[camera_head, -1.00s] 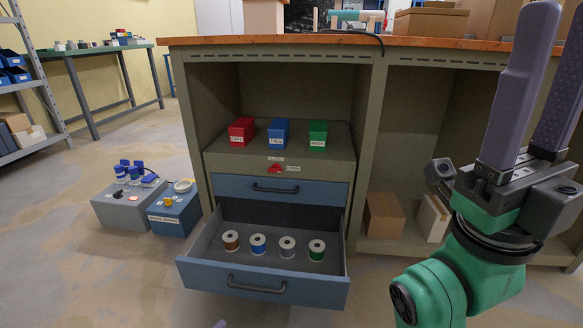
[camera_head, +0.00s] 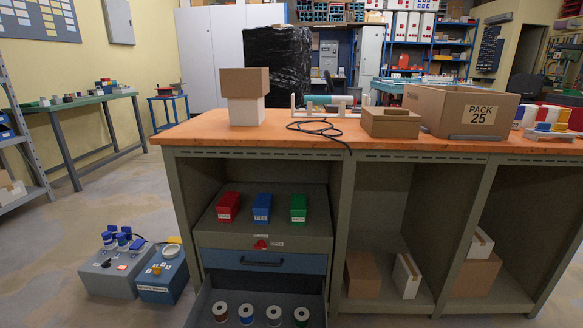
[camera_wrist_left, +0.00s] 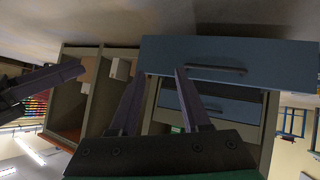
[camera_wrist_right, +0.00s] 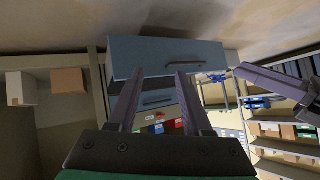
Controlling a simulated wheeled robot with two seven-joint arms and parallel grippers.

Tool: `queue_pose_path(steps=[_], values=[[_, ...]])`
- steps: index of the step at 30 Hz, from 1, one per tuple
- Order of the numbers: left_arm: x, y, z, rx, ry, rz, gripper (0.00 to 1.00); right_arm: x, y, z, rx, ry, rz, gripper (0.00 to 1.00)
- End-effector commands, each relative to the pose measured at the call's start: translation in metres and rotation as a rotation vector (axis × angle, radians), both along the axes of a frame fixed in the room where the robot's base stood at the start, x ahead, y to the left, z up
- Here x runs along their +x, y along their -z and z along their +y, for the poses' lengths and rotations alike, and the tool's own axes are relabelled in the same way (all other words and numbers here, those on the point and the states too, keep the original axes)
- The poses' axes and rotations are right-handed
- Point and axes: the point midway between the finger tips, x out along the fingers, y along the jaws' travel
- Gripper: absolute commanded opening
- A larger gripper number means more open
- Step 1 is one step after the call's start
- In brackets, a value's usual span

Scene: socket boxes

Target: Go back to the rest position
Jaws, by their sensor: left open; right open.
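My left gripper (camera_wrist_left: 159,74) is open and empty in the left wrist view, its two fingers apart in front of the workbench. My right gripper (camera_wrist_right: 159,74) is open and empty in the right wrist view, also facing the bench. Neither gripper shows in the head view now. The workbench (camera_head: 400,146) has an open lower drawer (camera_head: 200,305) holding several spools, cut off at the bottom of the head view. The drawer front also shows in the left wrist view (camera_wrist_left: 270,62) and the right wrist view (camera_wrist_right: 150,57). The upper drawer (camera_head: 230,259) is shut.
Red (camera_head: 228,207), blue (camera_head: 262,207) and green (camera_head: 298,208) boxes stand on the shelf above the drawers. Cardboard boxes (camera_head: 362,275) sit in the right compartments. A carton marked PACK 25 (camera_head: 445,108) is on the top. Socket boxes (camera_head: 110,276) stand on the floor at left.

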Motion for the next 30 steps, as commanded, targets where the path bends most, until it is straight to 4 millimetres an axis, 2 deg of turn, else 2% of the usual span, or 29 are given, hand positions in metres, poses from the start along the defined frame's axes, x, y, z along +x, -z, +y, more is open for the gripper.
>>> queue_pose_path(steps=[1, 5, 8, 12, 15, 18, 22, 30], values=[[-0.006, -0.020, 0.011, 0.040, -0.002, 0.042, 0.47, -0.006, -0.021, -0.011, -0.040, 0.001, 0.040, 0.50], [-0.032, -0.020, 0.046, 0.156, -0.005, 0.170, 0.47, -0.031, -0.021, -0.046, -0.155, 0.004, 0.167, 0.50], [-0.061, -0.028, 0.079, 0.248, -0.009, 0.292, 0.47, -0.060, -0.029, -0.078, -0.248, 0.008, 0.287, 0.50], [-0.114, -0.051, 0.124, 0.363, -0.015, 0.477, 0.47, -0.113, -0.053, -0.124, -0.362, 0.013, 0.471, 0.50], [-0.154, -0.070, 0.148, 0.420, -0.015, 0.599, 0.47, -0.153, -0.072, -0.148, -0.420, 0.013, 0.593, 0.50], [-0.185, -0.080, 0.162, 0.454, -0.013, 0.685, 0.47, -0.183, -0.082, -0.161, -0.453, 0.011, 0.679, 0.50], [-0.199, -0.077, 0.168, 0.467, -0.012, 0.726, 0.47, -0.198, -0.079, -0.167, -0.467, 0.008, 0.720, 0.50], [-0.200, -0.072, 0.168, 0.468, -0.011, 0.727, 0.47, -0.198, -0.074, -0.167, -0.468, 0.008, 0.720, 0.50]])
